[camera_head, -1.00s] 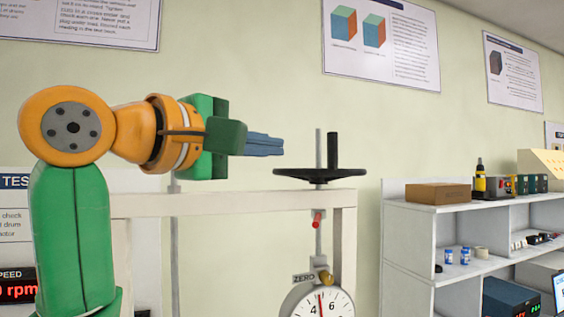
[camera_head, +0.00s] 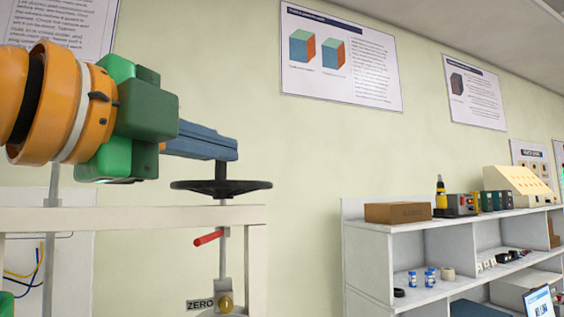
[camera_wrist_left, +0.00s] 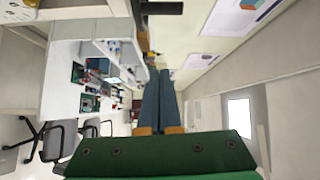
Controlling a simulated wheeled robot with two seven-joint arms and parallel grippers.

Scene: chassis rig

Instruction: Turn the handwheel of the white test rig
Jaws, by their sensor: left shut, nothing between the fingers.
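The black handwheel (camera_head: 200,187) lies flat on its thin upright spindle (camera_head: 223,255) at the top of the white rig frame (camera_head: 120,218). Its black crank handle (camera_head: 221,171) stands up from the wheel. My left gripper (camera_head: 232,148) is shut and empty, its blue-grey fingers above the wheel. The fingers overlap the handle's upper part in the head view and hide its top; I cannot tell if they touch it. In the left wrist view the closed fingers (camera_wrist_left: 160,100) point up the picture, and a dark bar at the top edge looks like the handle (camera_wrist_left: 162,8). My right gripper is not in view.
A red pin (camera_head: 208,237) sticks out beside the spindle, above a ZERO label (camera_head: 200,304) and brass knob (camera_head: 226,304). A white shelf unit (camera_head: 390,240) with a brown box (camera_head: 397,212) stands to the right. The air right of the wheel is clear.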

